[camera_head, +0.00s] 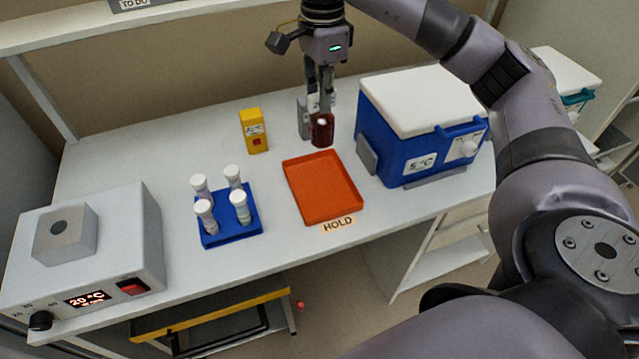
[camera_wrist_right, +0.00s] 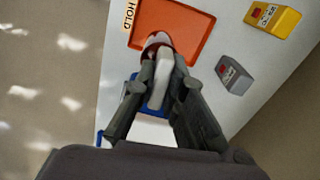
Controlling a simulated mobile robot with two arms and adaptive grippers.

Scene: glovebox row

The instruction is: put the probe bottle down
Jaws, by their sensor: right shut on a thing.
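The probe bottle (camera_head: 321,130) is a small brown bottle hanging roughly upright below my right gripper (camera_head: 320,108). The gripper is shut on its upper part and partly hides it. In the head view the bottle appears near the far edge of the orange-red tray (camera_head: 307,205), which is empty and marked HOLD at its front. In the wrist view the bottle (camera_wrist_right: 157,42) shows between the fingertips of the gripper (camera_wrist_right: 162,62), in front of the tray (camera_wrist_right: 185,28). It looks held above the surface; the exact height is unclear. My left gripper is out of view.
A blue cooler (camera_head: 405,160) with a white lid stands right of the tray. A grey block (camera_head: 303,122) and a yellow device (camera_head: 253,132) stand behind. A blue rack (camera_head: 230,231) with several capped vials and a heater box (camera_head: 130,225) stand left.

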